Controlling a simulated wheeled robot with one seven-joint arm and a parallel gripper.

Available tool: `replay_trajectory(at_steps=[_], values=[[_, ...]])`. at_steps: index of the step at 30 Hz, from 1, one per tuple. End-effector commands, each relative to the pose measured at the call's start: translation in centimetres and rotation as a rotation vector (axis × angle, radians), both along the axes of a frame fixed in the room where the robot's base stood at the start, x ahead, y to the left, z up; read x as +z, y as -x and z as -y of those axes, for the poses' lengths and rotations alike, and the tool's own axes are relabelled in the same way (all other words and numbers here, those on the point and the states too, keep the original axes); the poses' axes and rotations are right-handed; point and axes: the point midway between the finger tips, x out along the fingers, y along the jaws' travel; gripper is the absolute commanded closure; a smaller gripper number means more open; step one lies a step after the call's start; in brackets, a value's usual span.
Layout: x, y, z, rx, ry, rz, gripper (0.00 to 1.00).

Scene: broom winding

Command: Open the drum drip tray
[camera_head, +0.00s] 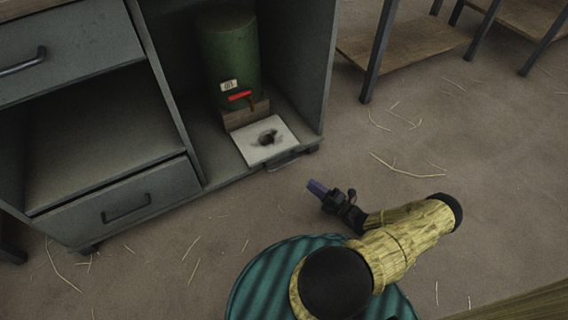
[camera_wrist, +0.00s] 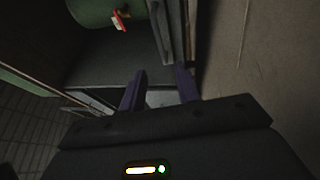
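The green drum (camera_head: 229,55) stands in the right bay of a grey cabinet, with a red tap (camera_head: 239,95) above a pale stained sheet (camera_head: 265,141). The low tray front with a dark handle (camera_head: 284,160) lies under the sheet's front edge. It looks shut, flush with the cabinet. My gripper (camera_head: 317,187) is outside the cabinet, to the right of and in front of the handle, apart from it. In the wrist view my two purple fingers (camera_wrist: 161,74) are apart with nothing held between them. The drum (camera_wrist: 93,12) and red tap (camera_wrist: 119,20) show at upper left.
A closed drawer (camera_head: 128,203) with a handle is at the cabinet's lower left, below an empty shelf space. Another drawer (camera_head: 62,52) is above. A wooden-shelved table (camera_head: 405,45) stands at upper right. The floor in front is open, with scattered straw.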

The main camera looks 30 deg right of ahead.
Motion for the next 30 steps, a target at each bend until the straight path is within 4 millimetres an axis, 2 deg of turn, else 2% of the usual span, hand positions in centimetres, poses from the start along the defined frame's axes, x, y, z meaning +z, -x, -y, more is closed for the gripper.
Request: replay_trajectory(at_steps=[21, 25, 30], values=[[2.1, -11.2, -5.3, 0.002, 0.0, 0.0, 0.68], [2.3, -12.3, -5.8, 0.001, 0.0, 0.0, 0.68], [2.4, -12.6, -5.8, -0.001, 0.0, -0.001, 0.68]])
